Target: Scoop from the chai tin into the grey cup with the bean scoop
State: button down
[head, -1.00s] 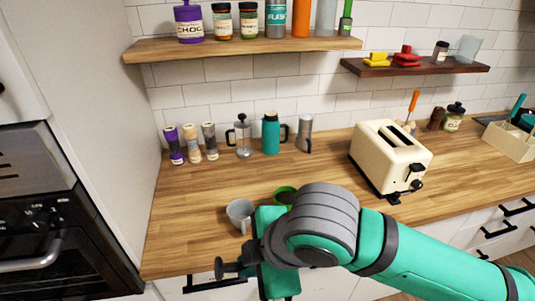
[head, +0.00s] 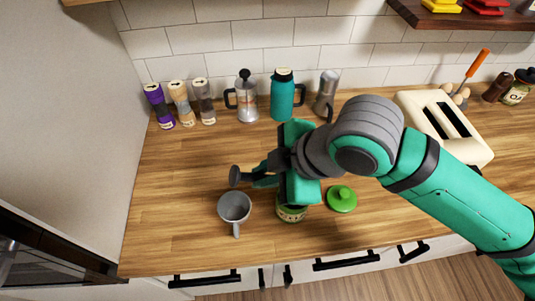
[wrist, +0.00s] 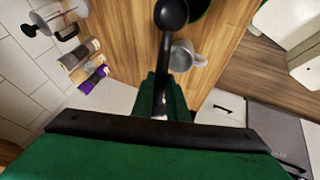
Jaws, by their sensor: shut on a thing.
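My gripper (head: 262,178) is shut on the handle of the dark bean scoop (head: 235,176) and points left above the counter. In the wrist view the scoop (wrist: 171,14) extends away from the fingers (wrist: 160,105); I cannot tell whether its bowl holds anything. The grey cup (head: 234,208) stands upright on the counter, just in front of the scoop bowl in the head view. The cup also shows in the wrist view (wrist: 182,55). The chai tin (head: 291,214) stands to the right of the cup, its top hidden by my gripper. A green lid (head: 341,199) lies right of the tin.
A cream toaster (head: 450,125) is at the right. The counter's left part is clear.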

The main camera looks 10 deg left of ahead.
jog(key=shift+w+d, duration=0.1)
jog(key=shift+w, duration=0.05)
jog(key=shift+w+d+f+y, duration=0.25)
jog(key=shift+d+f+y, duration=0.2)
jog(key=shift+y, duration=0.15)
jog(key=shift+w+d+f+m+g+y, duration=0.3)
jog(key=shift+d+f+y, duration=0.3)
jog(key=shift+y, duration=0.3)
jog(key=shift+w+d+f+m+g+y, duration=0.15)
jog(key=shift+d+f+m+g+y, duration=0.25)
jog(key=shift+y, duration=0.5)
jog(key=shift+d+f, duration=0.15)
jog(key=shift+f, duration=0.7)
jog(key=shift+d+f, duration=0.15)
jog(key=shift+f, duration=0.7)
